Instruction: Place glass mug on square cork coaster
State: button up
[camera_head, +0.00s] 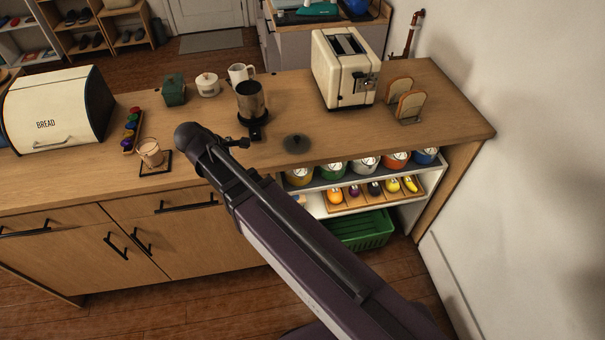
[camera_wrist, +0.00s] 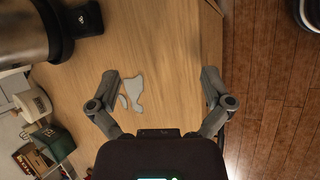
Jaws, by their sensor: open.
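A small clear glass vessel (camera_head: 150,152) with a brownish look stands on a dark-edged square mat (camera_head: 155,171) near the counter's front edge, left of my arm. I cannot tell whether these are the glass mug and the cork coaster. My gripper (camera_wrist: 159,77) is open over the wood counter. A pale, irregular, glassy patch (camera_wrist: 132,92) lies between its fingers, nearer the left one. It may be the glass mug or its reflections. My arm hides that part of the counter in the head view, where the fingers are mostly hidden.
A metal pot with a black handle (camera_head: 251,100) stands close behind my gripper. A dark round lid (camera_head: 296,143) lies to its right. A green box (camera_head: 174,90), white lidded crock (camera_head: 208,85) and white jug (camera_head: 241,73) stand at the back. The toaster (camera_head: 344,68) is farther right.

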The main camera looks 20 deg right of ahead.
aim_at(274, 165)
jog(key=s+d+m+g, duration=0.1)
jog(key=d+m, duration=0.1)
jog(key=d, duration=0.1)
jog(key=s+d+f+m+y, duration=0.1)
jog(key=d+m, duration=0.2)
jog(key=d, duration=0.1)
jog(key=s+d+f+m+g+y, duration=0.1)
jog(key=s+d+m, duration=0.1)
jog(key=d, duration=0.1)
jog(key=shift+d+f+m+g, duration=0.15)
jog(key=shift+d+m+g, duration=0.1)
jog(key=shift+m+g, duration=0.05)
jog(key=s+d+m+g+y, duration=0.1)
jog(key=s+d+m+y, duration=0.2)
jog(key=s+d+m, duration=0.2)
jog(key=shift+s+d+f+m+y, duration=0.15)
jog(key=shift+d+f+m+y, duration=0.25)
jog(key=shift+d+m, duration=0.75)
jog(key=shift+a, duration=0.1)
jog(key=shift+r, duration=0.25)
